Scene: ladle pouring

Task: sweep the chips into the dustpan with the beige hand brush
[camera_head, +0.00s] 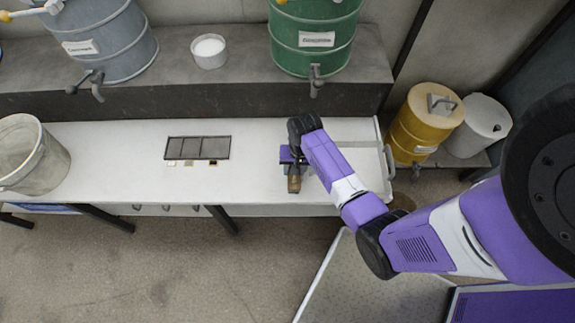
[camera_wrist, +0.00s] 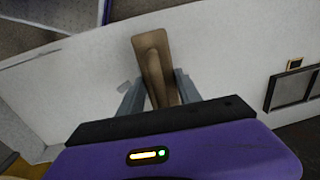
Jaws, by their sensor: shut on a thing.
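The hand brush, brown-beige, shows its end (camera_head: 294,184) below my gripper (camera_head: 292,166) in the head view. In the wrist view my gripper (camera_wrist: 158,88) is shut on the brush (camera_wrist: 154,62), with a grey finger on each side. The brush is over the white bench top; I cannot tell whether it touches. Small pale chips (camera_head: 188,163) lie at the near edge of a dark, sectioned flat tray (camera_head: 198,148), left of my gripper. One chip (camera_wrist: 295,64) shows beside the tray in the wrist view. I cannot tell for sure whether this tray is the dustpan.
The white bench (camera_head: 110,150) is clear between a grey bucket (camera_head: 35,155) and the dark tray. A pale raised edge with a handle (camera_head: 388,165) bounds its right end. A green drum (camera_head: 316,40), a blue-grey drum (camera_head: 110,40) and a white pot (camera_head: 209,52) stand behind.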

